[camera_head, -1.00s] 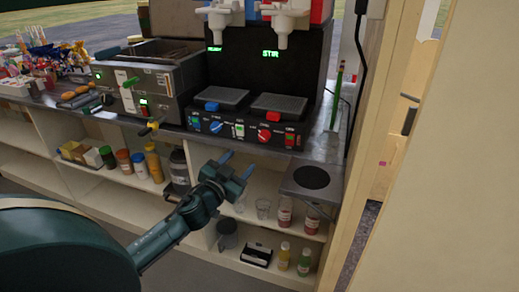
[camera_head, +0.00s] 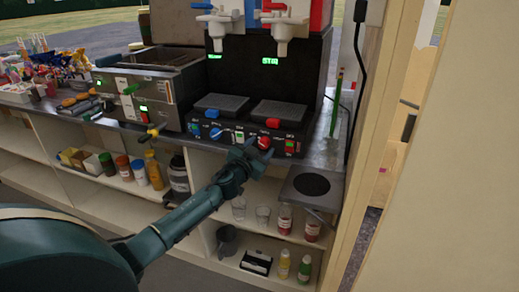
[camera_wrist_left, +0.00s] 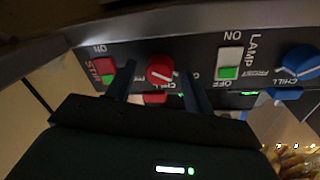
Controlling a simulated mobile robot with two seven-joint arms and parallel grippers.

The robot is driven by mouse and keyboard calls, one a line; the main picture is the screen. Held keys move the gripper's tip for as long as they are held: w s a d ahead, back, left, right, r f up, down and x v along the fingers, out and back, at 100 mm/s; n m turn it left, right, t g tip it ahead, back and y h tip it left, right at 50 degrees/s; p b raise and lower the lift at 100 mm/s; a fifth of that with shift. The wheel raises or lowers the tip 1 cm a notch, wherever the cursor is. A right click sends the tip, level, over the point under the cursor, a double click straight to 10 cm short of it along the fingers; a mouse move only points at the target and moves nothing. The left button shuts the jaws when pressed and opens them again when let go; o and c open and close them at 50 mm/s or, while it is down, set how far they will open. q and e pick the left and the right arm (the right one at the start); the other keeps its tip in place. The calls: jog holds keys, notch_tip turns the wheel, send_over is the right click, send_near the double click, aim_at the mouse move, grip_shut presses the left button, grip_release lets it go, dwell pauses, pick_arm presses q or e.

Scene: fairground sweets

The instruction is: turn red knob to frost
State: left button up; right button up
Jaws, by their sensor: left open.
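The red knob (camera_head: 264,142) is on the black front panel of the drink machine (camera_head: 270,68), on the right half. In the left wrist view the red knob (camera_wrist_left: 160,69) shows between my two fingers, with a pale pointer line on its face. The labels around it are partly hidden, so I cannot tell its setting exactly. My left gripper (camera_head: 257,149) is open, with its fingertips close to the panel on either side of the knob; in the wrist view the open fingers (camera_wrist_left: 160,82) show no clear contact with it. My right gripper is out of view.
A red-and-green STIR switch (camera_wrist_left: 104,70) and a LAMP switch (camera_wrist_left: 230,62) flank the knob. A blue knob (camera_head: 216,133) is farther left on the panel. A black round plate (camera_head: 311,184) stands at the right, above shelves holding bottles.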

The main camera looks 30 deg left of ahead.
pick_arm(q)
jog(key=shift+c, duration=0.5)
jog(key=c, duration=0.9)
